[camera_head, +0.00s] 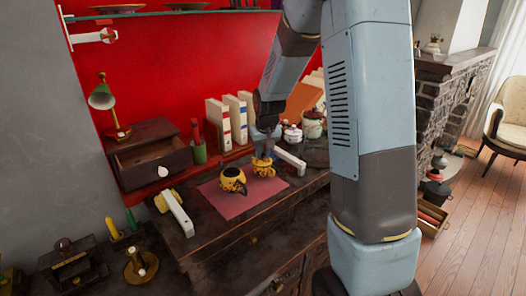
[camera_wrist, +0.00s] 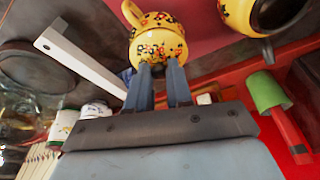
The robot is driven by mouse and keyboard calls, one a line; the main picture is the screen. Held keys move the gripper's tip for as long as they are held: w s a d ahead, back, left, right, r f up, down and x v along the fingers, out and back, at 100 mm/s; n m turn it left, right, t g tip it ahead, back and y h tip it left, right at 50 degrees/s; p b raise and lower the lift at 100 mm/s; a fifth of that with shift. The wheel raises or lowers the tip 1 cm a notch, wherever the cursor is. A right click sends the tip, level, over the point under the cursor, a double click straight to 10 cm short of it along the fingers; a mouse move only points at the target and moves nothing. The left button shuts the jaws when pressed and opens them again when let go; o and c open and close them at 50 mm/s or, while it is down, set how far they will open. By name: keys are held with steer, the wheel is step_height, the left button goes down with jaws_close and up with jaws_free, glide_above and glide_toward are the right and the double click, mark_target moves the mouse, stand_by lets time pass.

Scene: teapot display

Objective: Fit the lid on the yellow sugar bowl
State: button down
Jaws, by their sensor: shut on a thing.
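The yellow sugar bowl (camera_head: 265,173) with dark floral spots stands on the pink mat (camera_head: 222,202), below my gripper (camera_head: 263,153). In the wrist view, my gripper (camera_wrist: 161,70) is shut at the top of a domed yellow floral lid (camera_wrist: 158,47). The bowl's body and a looped handle (camera_wrist: 130,12) show beyond the lid. The lid (camera_head: 262,161) is at the bowl's mouth; I cannot tell whether it is fully seated or slightly above. The fingertips hide the knob.
A second yellow pot (camera_head: 232,180) with an open, dark mouth stands close to the left on the mat. White bars (camera_head: 176,212) (camera_head: 290,160) lie either side. White lidded jars (camera_head: 292,133), books (camera_head: 230,117) and a drawer box (camera_head: 150,155) stand behind.

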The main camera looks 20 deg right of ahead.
steer(key=c, duration=0.9)
jaws_free()
steer(key=shift+c, duration=0.2)
steer(key=v, duration=1.3)
steer(key=shift+r, duration=0.35)
steer(key=s+r+t, duration=0.1)
steer(key=s+r, duration=0.3)
steer(key=s, duration=1)
steer(key=s+r+t, duration=0.1)
steer(key=s+r, duration=0.3)
steer(key=s, duration=1.1)
